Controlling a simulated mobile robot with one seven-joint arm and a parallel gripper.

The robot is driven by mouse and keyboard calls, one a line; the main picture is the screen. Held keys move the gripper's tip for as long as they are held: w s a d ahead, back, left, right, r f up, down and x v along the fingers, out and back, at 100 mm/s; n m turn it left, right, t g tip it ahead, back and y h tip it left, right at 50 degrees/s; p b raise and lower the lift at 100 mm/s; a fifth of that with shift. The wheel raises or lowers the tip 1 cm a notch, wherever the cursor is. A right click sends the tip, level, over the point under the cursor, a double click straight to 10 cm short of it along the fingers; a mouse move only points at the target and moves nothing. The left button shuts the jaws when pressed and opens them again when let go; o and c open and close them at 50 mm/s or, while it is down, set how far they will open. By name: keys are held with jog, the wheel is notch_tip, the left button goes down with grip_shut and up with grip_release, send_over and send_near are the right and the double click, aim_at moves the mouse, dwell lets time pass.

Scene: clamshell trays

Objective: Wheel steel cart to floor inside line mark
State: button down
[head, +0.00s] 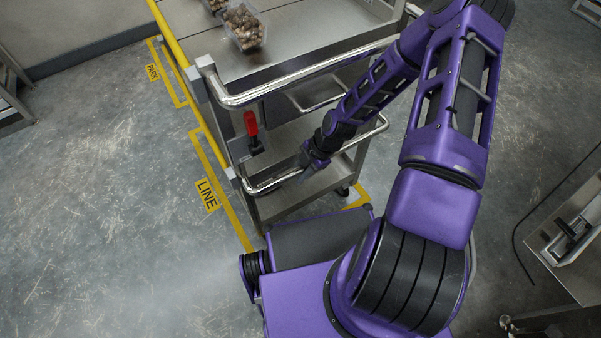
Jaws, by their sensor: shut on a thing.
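The steel cart (285,62) stands upright in the upper middle of the head view, with lower shelves under its top. My gripper (304,175) is at its near end, shut on the lower curved push rail (268,186); my arm hides part of the cart's right side. The yellow floor mark labelled LINE (207,195) runs along the cart's left near side. A yellow corner piece (357,197) shows by the near right wheel. The cart's near end lies between these marks; its far end is out of view.
Clamshell trays (243,27) of brown food sit on the cart top. A red-handled lever (251,130) is on its near end. Another yellow mark, labelled PARK (152,72), lies farther back left.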

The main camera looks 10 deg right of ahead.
jog(key=c, duration=0.6)
grip_release()
jog(key=shift+r, duration=0.1)
jog(key=p+v, duration=0.2)
jog(key=v, duration=1)
jog(key=shift+p, duration=0.3)
